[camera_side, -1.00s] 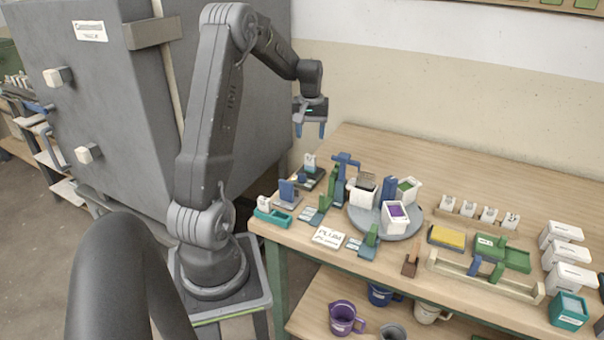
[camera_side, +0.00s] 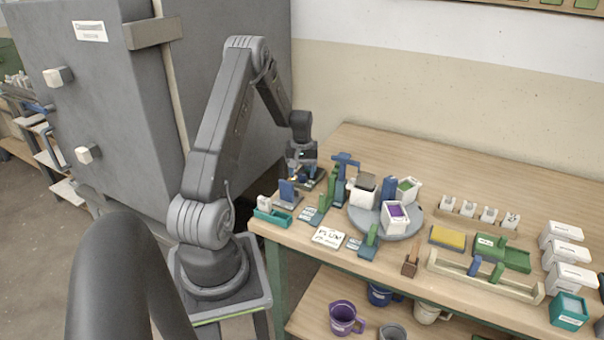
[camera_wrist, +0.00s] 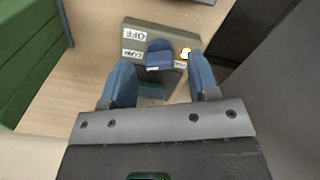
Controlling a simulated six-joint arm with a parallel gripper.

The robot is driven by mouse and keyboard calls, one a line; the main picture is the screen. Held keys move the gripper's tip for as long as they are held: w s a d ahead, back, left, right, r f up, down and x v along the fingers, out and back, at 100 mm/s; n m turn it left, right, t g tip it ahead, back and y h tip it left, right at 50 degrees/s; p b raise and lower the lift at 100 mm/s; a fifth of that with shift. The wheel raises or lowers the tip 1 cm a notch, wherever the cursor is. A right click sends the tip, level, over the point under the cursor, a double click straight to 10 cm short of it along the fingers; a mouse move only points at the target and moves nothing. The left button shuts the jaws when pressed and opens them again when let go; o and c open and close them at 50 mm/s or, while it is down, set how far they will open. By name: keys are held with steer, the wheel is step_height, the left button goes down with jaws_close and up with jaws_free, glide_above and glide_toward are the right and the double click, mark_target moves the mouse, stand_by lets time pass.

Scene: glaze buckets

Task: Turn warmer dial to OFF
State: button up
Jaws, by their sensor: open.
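The warmer (camera_wrist: 135,30) is a dark grey-green box with a blue dial (camera_wrist: 160,54) on its top. White labels on it read OFF, at the upper left, and what looks like LOW below that; a third label is partly hidden. A small lamp on it glows yellow-orange. The dial's white mark points toward the lower part of the box, away from the OFF label. My gripper (camera_wrist: 160,83) is open, with one blue finger on each side of the dial's near end. I cannot tell whether they touch it. In the side view my gripper (camera_side: 304,174) is low over the warmer and hides most of it.
A green block (camera_wrist: 28,60) stands left of the warmer in the wrist view. In the side view, a round grey turntable (camera_side: 385,222) with small buckets stands to the right, and a blue stand (camera_side: 344,180) is close by. The large grey cabinet (camera_side: 100,110) is behind the arm.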

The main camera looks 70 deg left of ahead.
steer(key=shift+f, duration=0.5)
steer(key=c, duration=0.9)
steer(key=m, duration=0.4)
steer(key=shift+m, duration=0.4)
steer(key=m, duration=0.4)
steer(key=shift+m, duration=0.7)
